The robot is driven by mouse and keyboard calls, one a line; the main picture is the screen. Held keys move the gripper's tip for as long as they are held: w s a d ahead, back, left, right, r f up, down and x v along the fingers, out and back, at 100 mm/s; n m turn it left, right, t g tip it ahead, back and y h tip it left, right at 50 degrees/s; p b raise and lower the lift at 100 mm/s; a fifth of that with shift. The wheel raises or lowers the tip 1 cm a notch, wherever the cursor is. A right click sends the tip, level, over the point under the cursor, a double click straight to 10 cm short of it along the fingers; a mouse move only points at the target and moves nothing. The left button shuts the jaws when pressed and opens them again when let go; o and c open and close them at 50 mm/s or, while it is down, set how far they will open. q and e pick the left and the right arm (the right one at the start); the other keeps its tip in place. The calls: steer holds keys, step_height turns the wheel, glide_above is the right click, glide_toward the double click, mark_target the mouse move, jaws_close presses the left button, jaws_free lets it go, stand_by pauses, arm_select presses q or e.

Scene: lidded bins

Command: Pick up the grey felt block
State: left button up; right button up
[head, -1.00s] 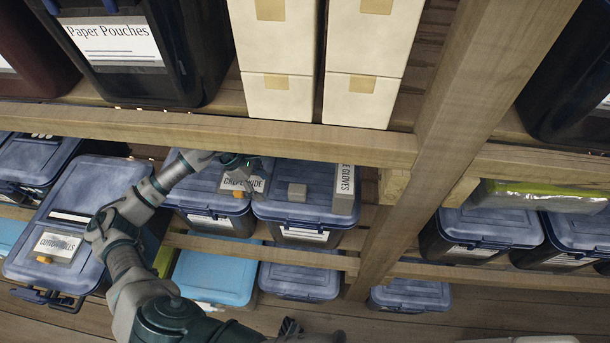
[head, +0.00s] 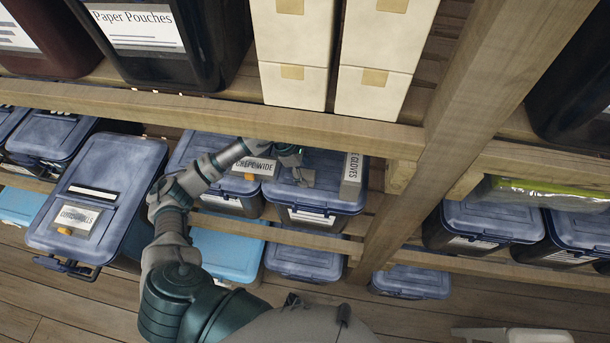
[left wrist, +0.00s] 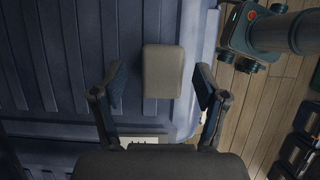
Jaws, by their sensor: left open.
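In the left wrist view the block (left wrist: 162,71) shows as a rounded grey-beige piece on the ribbed lid. My left gripper (left wrist: 160,82) is open, with one finger on either side of the block in that picture and visible gaps to both. Whether the fingers are down at the block's height I cannot tell. My right gripper is not in view.
A "Gloves" box (head: 352,178) stands on the same lid, right of the block. A "Crepe Wide" box (head: 256,165) lies on the neighbouring lid to the left. A wooden shelf beam (head: 210,118) runs above, and a wooden post (head: 440,130) stands to the right.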

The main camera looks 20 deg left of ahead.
arm_select(q)
steer(key=shift+x, duration=0.95)
steer(key=shift+d, duration=0.25)
steer(key=c, duration=1.3)
steer(key=shift+o, duration=0.2)
steer(key=shift+a, duration=0.15)
steer(key=shift+r, duration=0.1)
